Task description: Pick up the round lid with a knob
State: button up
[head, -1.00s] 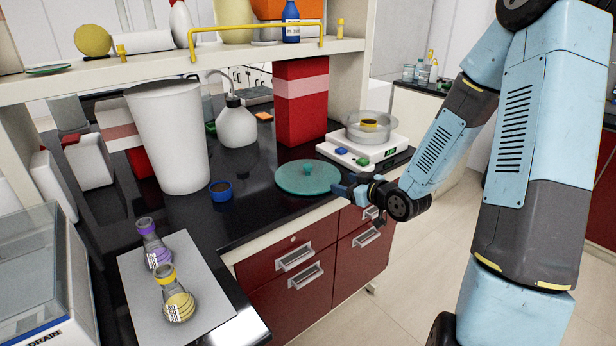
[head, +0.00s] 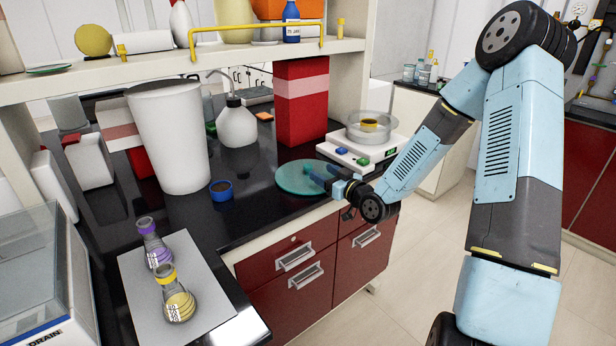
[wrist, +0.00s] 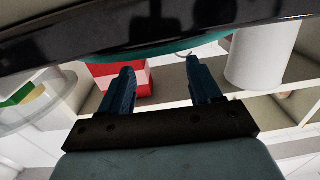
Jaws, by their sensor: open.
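The round teal lid (head: 296,180) lies flat on the black counter near its front edge, in the head view. Its knob is largely hidden behind my gripper. My gripper (head: 318,174) is open and reaches over the right part of the lid from the right, with its fingers pointing towards the knob. In the wrist view my two blue fingers (wrist: 158,85) are spread apart with nothing visible between them. A strip of the teal lid (wrist: 165,52) shows just beyond the fingertips. Whether the fingers touch the knob I cannot tell.
A balance with a glass dish (head: 368,128) stands behind and right of the lid. A red box (head: 300,105), a wash bottle (head: 237,127), a large white bin (head: 172,140) and a small blue cup (head: 221,190) stand behind and left. Drawers are below the counter's front edge.

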aim_at(311, 168)
jog(key=shift+f+x, duration=0.25)
jog(key=shift+x, duration=1.25)
jog(key=shift+f+x, duration=0.2)
jog(key=shift+x, duration=1.25)
jog(key=shift+c, duration=0.3)
grip_shut()
